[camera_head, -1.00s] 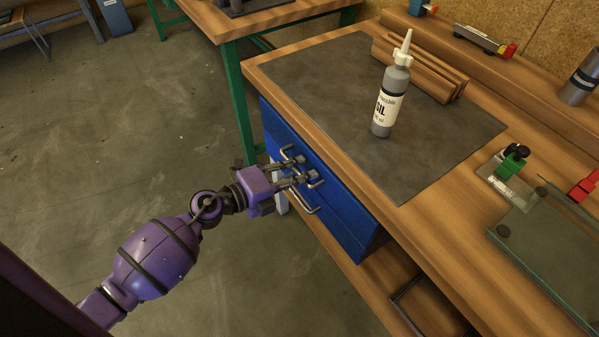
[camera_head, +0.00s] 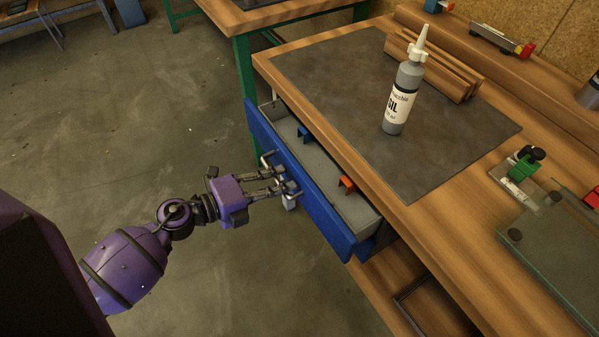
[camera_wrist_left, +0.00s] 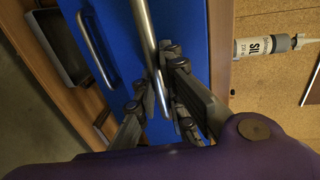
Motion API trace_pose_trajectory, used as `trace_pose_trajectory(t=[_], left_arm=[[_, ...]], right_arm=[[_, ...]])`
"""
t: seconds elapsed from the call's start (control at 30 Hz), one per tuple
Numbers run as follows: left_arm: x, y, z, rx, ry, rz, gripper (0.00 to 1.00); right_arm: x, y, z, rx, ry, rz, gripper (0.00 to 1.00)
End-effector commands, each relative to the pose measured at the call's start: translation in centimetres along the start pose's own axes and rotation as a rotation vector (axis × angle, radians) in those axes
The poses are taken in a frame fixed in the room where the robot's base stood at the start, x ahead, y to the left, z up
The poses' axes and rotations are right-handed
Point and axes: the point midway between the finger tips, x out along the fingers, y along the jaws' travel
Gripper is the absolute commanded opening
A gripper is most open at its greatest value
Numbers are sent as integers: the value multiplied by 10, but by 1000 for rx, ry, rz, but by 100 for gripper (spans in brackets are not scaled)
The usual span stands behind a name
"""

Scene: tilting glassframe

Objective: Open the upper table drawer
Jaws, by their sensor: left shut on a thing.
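The upper table drawer (camera_head: 318,208) has a blue front and stands pulled out from under the tabletop, so its grey inside shows. A blue item (camera_head: 304,132) and an orange item (camera_head: 347,184) lie in it. My left gripper (camera_head: 287,186) is at the drawer front, shut on the drawer's metal bar handle. In the left wrist view the handle (camera_wrist_left: 146,32) runs between the fingers (camera_wrist_left: 165,85), and a second handle (camera_wrist_left: 97,48) shows on a blue front beside it. The lower drawer is mostly hidden in the head view. My right gripper is not in view.
A green clamp-like tool (camera_head: 522,165) lies at the right. A green-legged table (camera_head: 243,85) stands behind. The floor left of the drawer is clear.

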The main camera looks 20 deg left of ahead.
Motion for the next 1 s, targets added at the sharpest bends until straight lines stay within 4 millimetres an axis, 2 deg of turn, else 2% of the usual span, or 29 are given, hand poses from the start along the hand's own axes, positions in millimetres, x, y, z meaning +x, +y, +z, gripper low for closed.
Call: trace_pose_trajectory(t=[0.03, 0.1, 0.4, 0.6, 0.8, 1.0], left_arm=[[-16, 8, 0, -3, -2, 7, 0], [-36, 11, 0, -3, -1, 6, 0], [-117, 27, 0, -3, -2, 6, 0], [-165, 36, 0, -2, -3, 4, 0], [-199, 42, 0, -1, -2, 3, 0], [-218, 46, 0, -1, -1, 1, 0]], right_arm=[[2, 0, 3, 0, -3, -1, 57], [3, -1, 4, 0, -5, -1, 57], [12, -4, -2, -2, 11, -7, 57], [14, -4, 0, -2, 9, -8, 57], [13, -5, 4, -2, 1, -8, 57], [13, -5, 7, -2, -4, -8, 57]])
